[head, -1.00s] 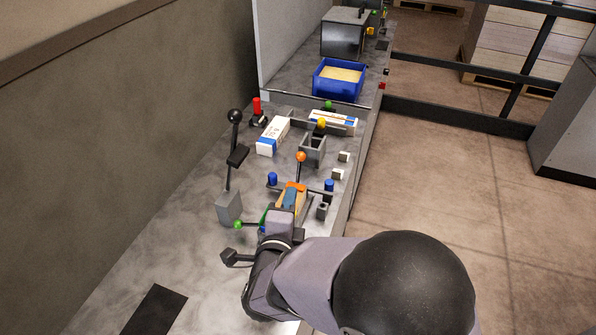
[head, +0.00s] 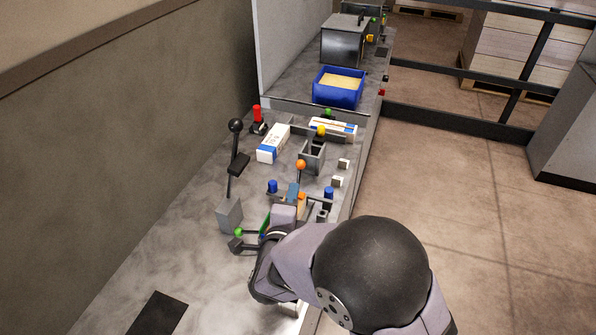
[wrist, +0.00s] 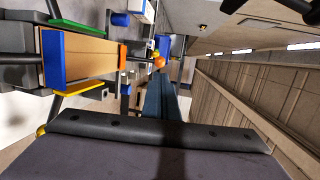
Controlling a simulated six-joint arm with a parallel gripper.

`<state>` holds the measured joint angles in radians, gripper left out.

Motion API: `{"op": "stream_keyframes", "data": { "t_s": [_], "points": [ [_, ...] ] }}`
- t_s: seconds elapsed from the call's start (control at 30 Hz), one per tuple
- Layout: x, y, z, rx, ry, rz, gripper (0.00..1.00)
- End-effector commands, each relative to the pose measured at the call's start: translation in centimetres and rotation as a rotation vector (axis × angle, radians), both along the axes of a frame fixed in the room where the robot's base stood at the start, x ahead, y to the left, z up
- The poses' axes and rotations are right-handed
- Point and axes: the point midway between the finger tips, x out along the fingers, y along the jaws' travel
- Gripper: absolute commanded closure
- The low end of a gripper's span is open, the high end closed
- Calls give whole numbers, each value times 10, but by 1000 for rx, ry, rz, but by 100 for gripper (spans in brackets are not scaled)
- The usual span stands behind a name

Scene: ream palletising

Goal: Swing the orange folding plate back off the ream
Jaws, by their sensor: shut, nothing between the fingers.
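The orange folding plate (wrist: 122,57) shows in the wrist view as a narrow strip at the far end of the tan ream (wrist: 90,50). In the head view it is a small orange patch (head: 302,200) beside my gripper, mostly hidden. An orange ball knob (head: 301,164) stands on a thin lever beyond it; the knob also shows in the wrist view (wrist: 159,63). A blue plate (wrist: 54,58) is at the ream's near end, with green (wrist: 75,25) and yellow (wrist: 85,87) plates along its sides. My gripper (head: 293,188) is shut and empty, its fingertips near the knob in the wrist view (wrist: 162,76).
A black-knobbed lever (head: 236,126) stands to the left. White wrapped reams (head: 273,144), a grey holder (head: 312,155) and a blue bin (head: 338,88) are further back. Blue posts (head: 272,186) flank the work spot.

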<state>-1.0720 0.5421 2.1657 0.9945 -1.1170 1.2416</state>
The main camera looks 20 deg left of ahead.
Motion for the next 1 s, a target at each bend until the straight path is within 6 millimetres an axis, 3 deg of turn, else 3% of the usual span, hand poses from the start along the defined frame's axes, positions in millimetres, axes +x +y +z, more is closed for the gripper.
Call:
{"op": "stream_keyframes", "data": {
  "t_s": [0.2, 0.43, 0.7, 1.0],
  "points": [
    [40, 7, -6, -1, 1, -4, 100],
    [70, 13, -12, 0, 1, -3, 100],
    [85, 16, -16, 0, 0, -1, 100],
    [85, 17, -17, 0, 0, 0, 100]
  ]
}}
